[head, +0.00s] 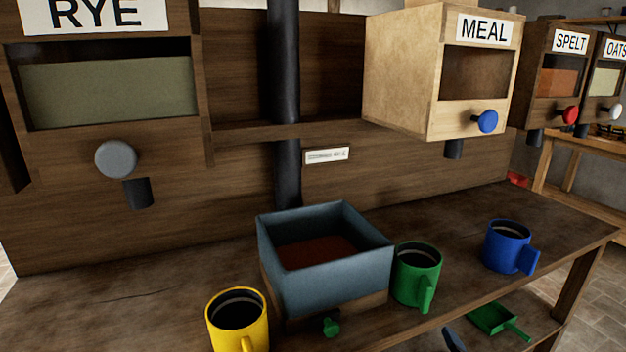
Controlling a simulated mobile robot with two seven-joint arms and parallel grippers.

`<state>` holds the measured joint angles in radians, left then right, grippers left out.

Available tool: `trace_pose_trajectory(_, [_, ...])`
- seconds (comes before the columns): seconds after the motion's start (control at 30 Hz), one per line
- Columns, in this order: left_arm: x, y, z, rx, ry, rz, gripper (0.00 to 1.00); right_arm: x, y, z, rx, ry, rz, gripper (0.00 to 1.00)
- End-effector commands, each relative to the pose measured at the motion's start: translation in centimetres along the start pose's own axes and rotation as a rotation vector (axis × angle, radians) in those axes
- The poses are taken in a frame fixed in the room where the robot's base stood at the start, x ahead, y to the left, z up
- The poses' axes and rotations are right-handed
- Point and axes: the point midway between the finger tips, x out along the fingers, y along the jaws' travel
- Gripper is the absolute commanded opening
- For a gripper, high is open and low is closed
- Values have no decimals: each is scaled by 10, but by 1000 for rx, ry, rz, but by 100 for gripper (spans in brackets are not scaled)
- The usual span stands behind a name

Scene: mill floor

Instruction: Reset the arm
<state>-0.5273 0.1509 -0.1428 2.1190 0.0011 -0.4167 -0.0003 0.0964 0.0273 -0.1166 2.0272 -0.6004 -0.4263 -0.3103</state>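Neither of my grippers shows in the head view, and no arm of mine is clearly visible. A blue-grey open box (325,279) with reddish-brown material inside stands on the wooden bench (130,295), with a green knob (331,326) low on its front. A yellow mug (237,322) stands at its left front, partly cut off by the lower edge. A green mug (416,276) stands close at its right, and a blue mug (508,246) stands farther right.
Bins labelled RYE (110,90), MEAL (405,75), SPELT (562,83) and OATS (604,85) hang above. A dark vertical pipe (285,70) rises behind the box. A green scoop (495,319) lies below the bench edge. The bench's left part is clear.

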Motion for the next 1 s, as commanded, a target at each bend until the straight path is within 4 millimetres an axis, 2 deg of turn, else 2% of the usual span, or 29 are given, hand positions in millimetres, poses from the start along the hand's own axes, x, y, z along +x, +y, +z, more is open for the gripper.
trace_pose_trajectory(0.17, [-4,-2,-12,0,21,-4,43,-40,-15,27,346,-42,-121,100])
trace_pose_trajectory(0.4, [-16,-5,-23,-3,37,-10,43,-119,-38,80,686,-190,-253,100])
trace_pose_trajectory(0.6, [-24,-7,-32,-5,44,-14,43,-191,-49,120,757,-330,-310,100])
trace_pose_trajectory(0.7, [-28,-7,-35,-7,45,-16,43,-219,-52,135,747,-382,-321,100])
trace_pose_trajectory(0.83, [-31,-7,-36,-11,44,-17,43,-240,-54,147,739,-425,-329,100])
trace_pose_trajectory(1.0, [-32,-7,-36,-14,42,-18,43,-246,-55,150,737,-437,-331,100])
